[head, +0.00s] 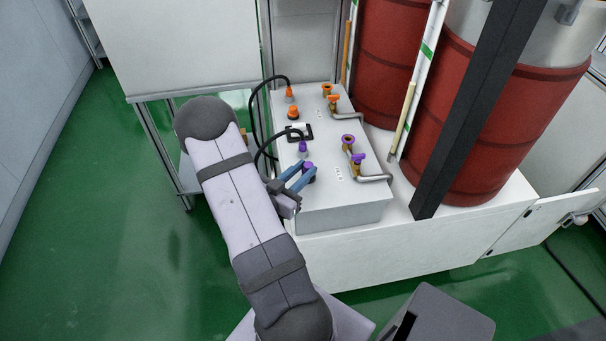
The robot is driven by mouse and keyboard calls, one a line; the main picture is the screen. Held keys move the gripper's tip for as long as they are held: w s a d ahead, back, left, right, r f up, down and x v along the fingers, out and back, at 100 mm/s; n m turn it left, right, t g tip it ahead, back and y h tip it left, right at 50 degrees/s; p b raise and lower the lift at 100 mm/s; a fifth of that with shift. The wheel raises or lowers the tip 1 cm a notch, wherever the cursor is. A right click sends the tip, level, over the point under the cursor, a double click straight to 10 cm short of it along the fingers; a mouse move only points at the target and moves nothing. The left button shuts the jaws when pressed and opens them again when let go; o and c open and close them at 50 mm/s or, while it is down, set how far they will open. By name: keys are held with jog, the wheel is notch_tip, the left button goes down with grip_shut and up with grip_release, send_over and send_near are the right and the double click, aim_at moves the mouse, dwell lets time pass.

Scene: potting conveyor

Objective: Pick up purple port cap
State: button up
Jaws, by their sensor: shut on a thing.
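The purple port cap (309,167) is at the near left part of the grey box's top. My gripper (309,172), with two blue fingers, reaches in from the left and is shut on the cap, with a finger on either side. The fingers hide part of the cap, and I cannot tell whether it sits on its port or is raised off it.
The grey box (345,212) also carries a purple connector (302,147), a purple ring port (348,139), a purple valve handle (358,157) and an orange cap (293,112). Black hoses loop at its left. Red drums (470,130) and a dark post (465,120) stand right.

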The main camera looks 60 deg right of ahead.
notch_tip(320, 180, up, 8)
dwell(0.5)
jog(key=shift+d+r, duration=0.1)
